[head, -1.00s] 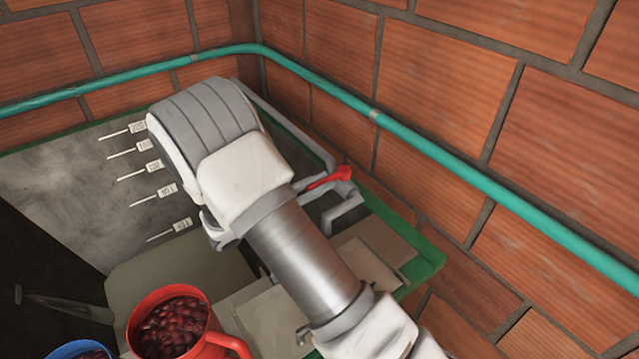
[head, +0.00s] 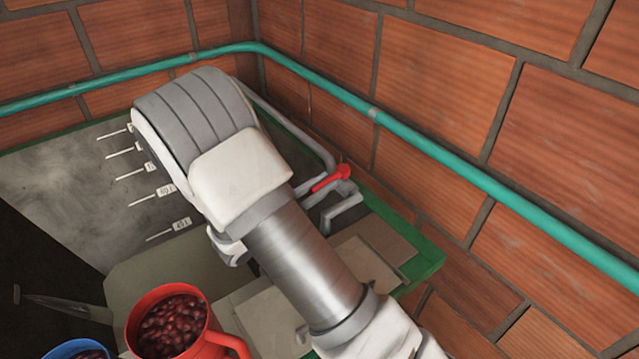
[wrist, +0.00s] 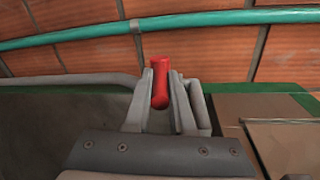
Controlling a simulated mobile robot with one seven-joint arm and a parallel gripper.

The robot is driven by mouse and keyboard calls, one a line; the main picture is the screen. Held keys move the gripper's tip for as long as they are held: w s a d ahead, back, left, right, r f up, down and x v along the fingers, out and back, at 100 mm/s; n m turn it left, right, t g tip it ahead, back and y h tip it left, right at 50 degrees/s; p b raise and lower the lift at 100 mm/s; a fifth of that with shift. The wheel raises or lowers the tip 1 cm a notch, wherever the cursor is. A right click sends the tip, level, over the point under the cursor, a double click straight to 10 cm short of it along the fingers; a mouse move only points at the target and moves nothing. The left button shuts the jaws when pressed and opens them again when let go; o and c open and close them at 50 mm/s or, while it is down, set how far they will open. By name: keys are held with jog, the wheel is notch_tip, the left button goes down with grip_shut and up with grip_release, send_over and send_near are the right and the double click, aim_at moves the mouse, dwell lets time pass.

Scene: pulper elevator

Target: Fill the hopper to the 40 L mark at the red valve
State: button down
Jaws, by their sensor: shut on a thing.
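The red valve (head: 332,178) sits on a grey pipe right of my arm in the head view. In the wrist view its red handle (wrist: 160,84) stands upright between my fingers. My gripper (wrist: 161,88) is shut on this handle; in the head view my arm largely hides the gripper. The hopper's grey wall (head: 60,175) carries a column of level marks with small labels. The lowest label (head: 182,224) appears to read 40 L; my wrist partly covers the upper ones. I cannot make out a water level.
A red jug (head: 205,340) of dark red cherries stands at the front, beside a blue container's rim (head: 68,347). A teal pipe (head: 440,155) runs along the brick walls (head: 570,160). A green edge (head: 432,262) lies right of the valve.

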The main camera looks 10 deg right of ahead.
jog(key=shift+s+d+n+t+y, duration=0.1)
jog(key=shift+s+n+t+y, duration=0.15)
jog(key=shift+n+t+y, duration=0.35)
jog(key=c, duration=0.8)
grip_release()
jog(key=shift+o, duration=0.2)
jog(key=shift+r, duration=0.5)
notch_tip(320, 180, up, 3)
jog(key=shift+d+r+b, duration=0.1)
jog(key=shift+r+b, duration=0.1)
jog(key=shift+b, duration=0.2)
jog(key=s+d+r, duration=0.6)
jog(key=d, duration=0.4)
jog(key=shift+r+b, duration=0.35)
jog(key=shift+b, duration=0.1)
